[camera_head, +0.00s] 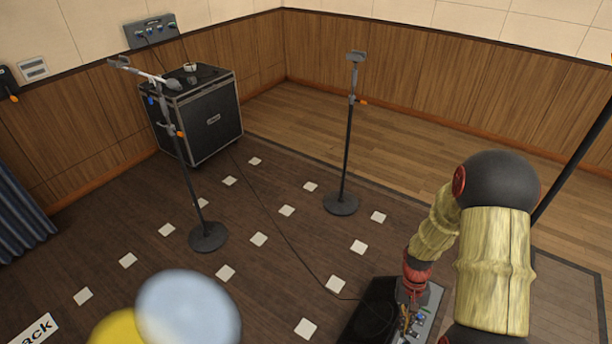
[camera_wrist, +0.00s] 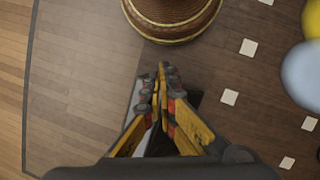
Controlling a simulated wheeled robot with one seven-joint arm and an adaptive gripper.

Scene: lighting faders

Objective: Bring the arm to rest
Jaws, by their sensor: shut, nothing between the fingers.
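My arm reaches down at the right of the head view, and my gripper (camera_head: 407,320) is low over a dark console with a grey panel of controls (camera_head: 425,318). In the wrist view the yellow and black fingers of my gripper (camera_wrist: 162,70) come together at the tips, with nothing seen between them. The console is mostly hidden behind the fingers there, with a dark part (camera_wrist: 192,98) showing beside them. Whether the fingers touch the console cannot be told.
Two microphone stands (camera_head: 345,150) (camera_head: 190,190) stand on the dark floor. A black amplifier cabinet (camera_head: 212,122) is by the back left wall, under a wall panel (camera_head: 152,31). A cable (camera_head: 275,222) crosses the floor to the console. A dark pole (camera_head: 575,165) leans at the right.

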